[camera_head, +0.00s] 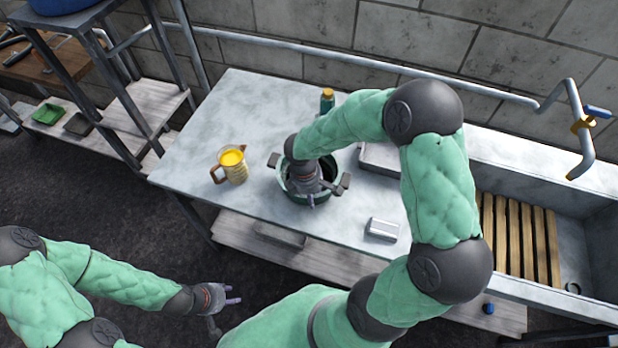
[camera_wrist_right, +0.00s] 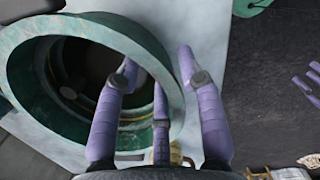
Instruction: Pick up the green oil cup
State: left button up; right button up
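A green round vessel with a dark inside and dark side handles (camera_head: 290,190) stands on the metal table; it is the cup-like green thing by my right gripper. In the right wrist view its thick green rim (camera_wrist_right: 165,72) fills the left half. My right gripper (camera_head: 312,196) is at the vessel, partly hiding it. In the wrist view its purple fingers (camera_wrist_right: 158,62) are spread, on either side of the near wall, with a gap visible between them. My left gripper (camera_head: 228,296) is empty, low in front of the table, its fingers apart (camera_wrist_right: 308,88).
A jug of yellow liquid (camera_head: 232,166) stands left of the vessel. A green bottle (camera_head: 327,101) is behind it. A metal block (camera_head: 382,229) and a metal tray (camera_head: 377,160) are to the right. A sink with wooden slats (camera_head: 515,238) is beyond.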

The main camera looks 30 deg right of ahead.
grip_shut()
jog(key=shift+w+r, duration=0.1)
jog(key=shift+r, duration=0.2)
jog(key=shift+r+p, duration=0.45)
jog(key=shift+r, duration=0.65)
jog(key=s+a+r+p, duration=0.3)
jog(key=s+a+r, duration=0.5)
jog(key=s+r, duration=0.2)
jog(key=shift+s+r, duration=0.2)
jog(key=shift+s, duration=0.4)
jog(key=shift+a, duration=0.1)
